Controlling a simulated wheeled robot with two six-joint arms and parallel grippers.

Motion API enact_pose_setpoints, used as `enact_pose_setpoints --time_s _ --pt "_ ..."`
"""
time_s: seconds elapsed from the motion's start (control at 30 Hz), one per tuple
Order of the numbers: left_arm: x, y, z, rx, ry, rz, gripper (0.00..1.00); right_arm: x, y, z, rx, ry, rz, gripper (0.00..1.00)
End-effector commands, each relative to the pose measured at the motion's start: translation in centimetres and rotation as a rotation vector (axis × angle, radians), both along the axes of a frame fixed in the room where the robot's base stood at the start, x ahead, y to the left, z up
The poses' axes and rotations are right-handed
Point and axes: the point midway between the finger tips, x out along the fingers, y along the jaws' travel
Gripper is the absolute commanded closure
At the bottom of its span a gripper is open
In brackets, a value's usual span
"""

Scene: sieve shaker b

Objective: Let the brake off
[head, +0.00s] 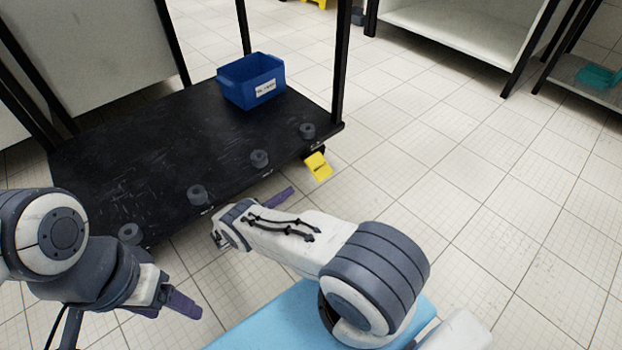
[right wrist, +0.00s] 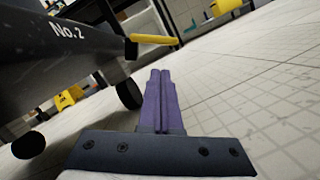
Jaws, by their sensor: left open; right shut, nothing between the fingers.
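A black-decked trolley (head: 110,165) stands at the left, its side marked "No.2" in the right wrist view (right wrist: 65,30). A yellow pedal (head: 318,166) sticks out low from its near right corner; it shows in the right wrist view (right wrist: 153,39) as a tilted flap. My right gripper (head: 278,198) is shut and empty beside the trolley's near edge. Its purple fingers (right wrist: 161,100) point toward the pedal, apparently short of it with a gap between. My left gripper (head: 180,303) is open and empty near the trolley's near left corner.
A labelled blue bin (head: 252,82) and several dark round knobs (head: 260,158) are on the deck. Black casters (right wrist: 130,94) and another yellow object (right wrist: 68,97) show beneath the trolley. Black uprights (head: 341,60) rise from it. The tiled floor (head: 450,170) to the right is clear.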

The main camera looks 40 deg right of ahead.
Motion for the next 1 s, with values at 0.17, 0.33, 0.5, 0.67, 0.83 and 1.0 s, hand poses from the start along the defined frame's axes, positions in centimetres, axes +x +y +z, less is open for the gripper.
enact_pose_setpoints --time_s 0.17,0.33,0.5,0.67,0.83,1.0 --pt "0.0 0.0 0.1 0.000 0.000 0.000 0.31 0.0 -0.1 0.1 0.001 0.002 -0.001 1.00" --pt "0.0 0.0 0.5 0.000 0.000 0.000 0.31 -0.1 -1.5 0.6 0.001 0.003 -0.005 1.00" --pt "0.0 0.0 0.9 0.000 0.000 0.000 0.31 -0.3 -4.6 1.2 0.001 0.004 -0.005 1.00" --pt "0.0 0.0 0.9 0.000 0.000 0.000 0.31 -0.5 -7.3 1.6 0.003 0.004 -0.005 1.00" --pt "0.0 0.0 0.7 0.000 0.000 0.000 0.31 -0.5 -9.2 1.9 0.002 0.002 -0.003 1.00" --pt "0.0 0.0 0.7 0.000 0.000 0.000 0.31 -0.6 -9.7 2.1 0.003 0.004 -0.001 1.00"
